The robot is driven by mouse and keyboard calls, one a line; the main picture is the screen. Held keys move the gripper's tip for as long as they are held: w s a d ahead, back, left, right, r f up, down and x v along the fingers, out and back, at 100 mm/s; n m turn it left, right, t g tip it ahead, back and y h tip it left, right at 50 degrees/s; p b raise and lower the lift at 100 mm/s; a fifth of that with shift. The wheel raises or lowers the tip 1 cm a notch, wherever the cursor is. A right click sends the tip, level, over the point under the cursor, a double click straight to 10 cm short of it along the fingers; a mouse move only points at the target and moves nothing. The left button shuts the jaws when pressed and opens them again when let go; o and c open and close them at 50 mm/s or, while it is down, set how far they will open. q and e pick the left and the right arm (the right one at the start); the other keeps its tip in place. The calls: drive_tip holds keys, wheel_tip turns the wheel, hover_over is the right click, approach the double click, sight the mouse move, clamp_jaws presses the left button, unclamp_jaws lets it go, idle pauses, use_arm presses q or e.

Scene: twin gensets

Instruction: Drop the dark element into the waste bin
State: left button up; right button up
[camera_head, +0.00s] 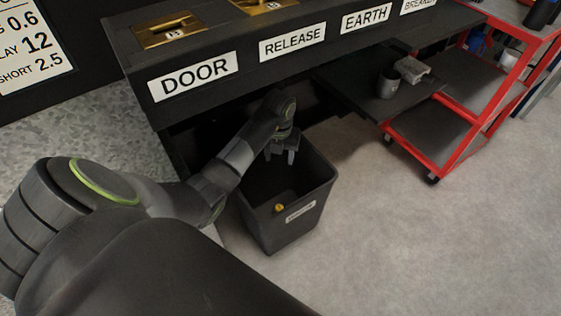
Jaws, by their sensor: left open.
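The black waste bin (290,234) stands on the floor below the labelled desk, with a pale label on its front. My left gripper (281,156) points down over the bin's opening. Its fingers are apart, and I see nothing held between them. I cannot make out the dark element; the bin's inside is very dark. A small yellow-orange thing (279,207) shows near the bin's front rim; I cannot tell whether it is inside or on the wall. My right gripper is not in view.
The dark desk has DOOR (193,77), RELEASE and EARTH labels. A dark shelf (358,92) holds a grey mug (388,83) and a grey block (412,69). A red cart (452,154) stands at right. The floor (400,245) right of the bin is clear.

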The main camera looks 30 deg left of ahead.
use_arm(q)
wheel_tip(320, 180, up, 17)
drive_tip(key=p, duration=1)
drive_tip(key=shift+r, duration=0.15)
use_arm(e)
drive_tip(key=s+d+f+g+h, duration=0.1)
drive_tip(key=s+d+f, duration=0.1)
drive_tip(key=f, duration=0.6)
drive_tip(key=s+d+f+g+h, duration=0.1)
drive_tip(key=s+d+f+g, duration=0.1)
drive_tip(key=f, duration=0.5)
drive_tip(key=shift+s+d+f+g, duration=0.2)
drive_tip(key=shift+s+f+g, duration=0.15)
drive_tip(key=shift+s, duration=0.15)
